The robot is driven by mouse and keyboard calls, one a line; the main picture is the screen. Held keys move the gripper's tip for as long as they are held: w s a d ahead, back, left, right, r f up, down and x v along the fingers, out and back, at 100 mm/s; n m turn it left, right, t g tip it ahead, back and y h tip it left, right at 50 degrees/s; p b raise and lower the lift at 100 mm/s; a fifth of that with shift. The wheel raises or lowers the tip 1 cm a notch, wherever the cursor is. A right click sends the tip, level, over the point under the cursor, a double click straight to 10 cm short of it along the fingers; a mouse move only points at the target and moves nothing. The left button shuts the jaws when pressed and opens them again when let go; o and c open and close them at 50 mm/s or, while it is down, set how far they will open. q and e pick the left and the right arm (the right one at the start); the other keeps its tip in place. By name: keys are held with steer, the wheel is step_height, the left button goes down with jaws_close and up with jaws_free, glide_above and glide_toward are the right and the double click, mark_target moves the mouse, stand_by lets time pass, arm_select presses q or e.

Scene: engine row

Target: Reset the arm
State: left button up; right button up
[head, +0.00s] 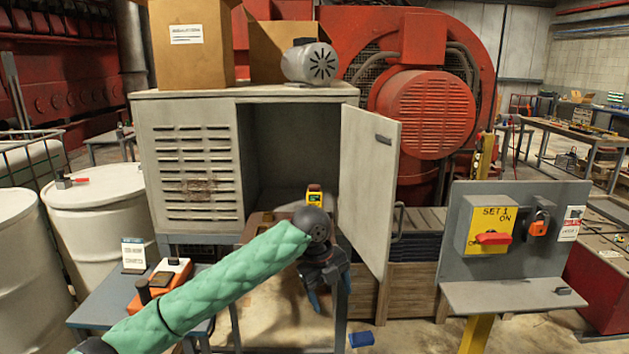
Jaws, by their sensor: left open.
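My left arm in a green quilted sleeve comes in from the lower left. Its left gripper (329,300) points down in front of the open cabinet, with its blue-tipped fingers apart and nothing seen between them. The grey cabinet (190,115) has its right door (368,185) swung open toward me. The gripper is just left of the door's lower edge; I cannot tell if they touch. My right gripper is not in view.
A blue side table (100,312) with an orange device (163,282) stands at lower left, beside white drums (100,200). A panel with a yellow switch box (487,225) and shelf (515,296) stands at right. A blue block (361,339) lies on the floor.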

arm_select(q)
step_height(320, 180, down, 20)
steer(key=s+n+t+h, duration=0.1)
steer(key=s+n+h, duration=0.1)
steer(key=n, duration=0.7)
steer(key=s+a+f+n+t, duration=0.15)
steer(key=s+f+n, duration=0.25)
steer(key=f, duration=0.6)
steer(key=s+a+f+n+g, duration=0.1)
steer(key=s+a+f+n, duration=0.25)
steer(key=f, duration=0.65)
steer(key=s+a+f+n+y, duration=0.1)
steer(key=s+a+f+n, duration=0.3)
steer(key=s+f, duration=0.4)
steer(key=s+a+f+n+y, duration=0.1)
steer(key=s+a+f+n, duration=0.3)
steer(key=s, duration=1.1)
steer(key=s+a+f+n+y, duration=0.2)
steer(key=s+a+f+n, duration=0.2)
steer(key=s+a+f, duration=0.5)
step_height(320, 180, down, 6)
steer(key=s, duration=0.3)
steer(key=shift+r, duration=0.25)
